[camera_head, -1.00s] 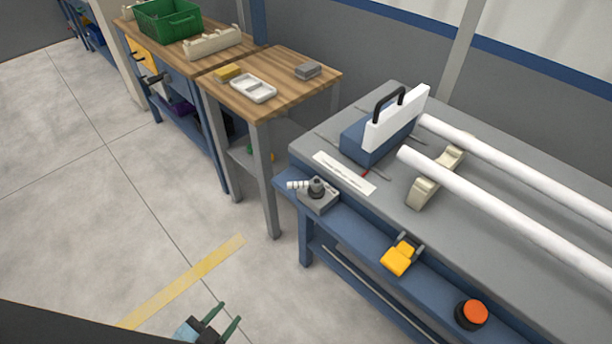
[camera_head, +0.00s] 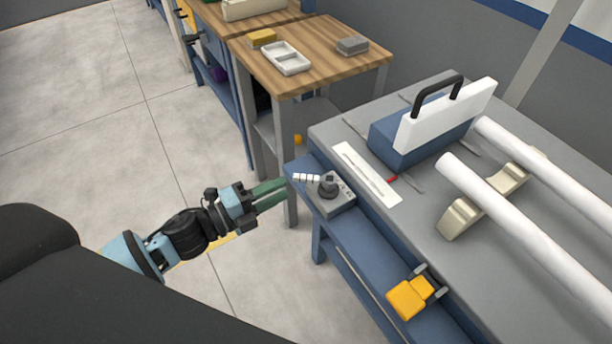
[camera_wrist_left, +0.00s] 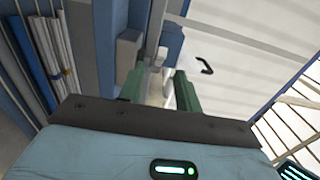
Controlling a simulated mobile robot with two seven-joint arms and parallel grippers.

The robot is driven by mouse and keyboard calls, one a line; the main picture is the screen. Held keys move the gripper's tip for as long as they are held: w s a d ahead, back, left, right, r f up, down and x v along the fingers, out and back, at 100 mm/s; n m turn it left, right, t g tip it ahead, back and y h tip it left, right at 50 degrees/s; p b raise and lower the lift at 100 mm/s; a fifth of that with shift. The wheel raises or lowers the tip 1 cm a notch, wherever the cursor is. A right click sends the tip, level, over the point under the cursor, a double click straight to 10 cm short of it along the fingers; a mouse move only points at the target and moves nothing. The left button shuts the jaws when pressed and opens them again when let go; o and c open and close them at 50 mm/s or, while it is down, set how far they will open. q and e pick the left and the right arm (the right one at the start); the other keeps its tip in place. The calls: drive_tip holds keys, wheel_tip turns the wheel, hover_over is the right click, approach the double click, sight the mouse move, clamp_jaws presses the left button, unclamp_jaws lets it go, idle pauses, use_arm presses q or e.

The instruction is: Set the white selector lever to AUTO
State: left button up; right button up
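The selector (camera_head: 336,196) is a grey box with a dark round knob on the blue front ledge of the bench. Its white lever (camera_head: 305,177) sticks out to the left from the knob; no AUTO label is readable. My left gripper (camera_head: 286,190) reaches in from the left, its green fingers pointing at the selector, just short of the lever. In the left wrist view the two green fingers (camera_wrist_left: 158,80) stand apart, with a pale shape between them that I cannot identify for sure. My right gripper is not in view.
A yellow-orange pedal-like device (camera_head: 412,297) sits farther along the ledge. The grey bench top (camera_head: 410,235) carries a white strip, a blue block with a white panel and black handle, and white pipes on a beige cradle. A wooden table (camera_head: 325,65) stands behind.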

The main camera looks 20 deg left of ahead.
sight(300, 181)
use_arm(q)
drive_tip(key=x, duration=0.7)
drive_tip(key=shift+w+d+p, duration=0.1)
drive_tip(key=shift+w+p, duration=0.05)
drive_tip(key=shift+p, duration=0.2)
drive_tip(key=shift+c, duration=0.2)
clamp_jaws()
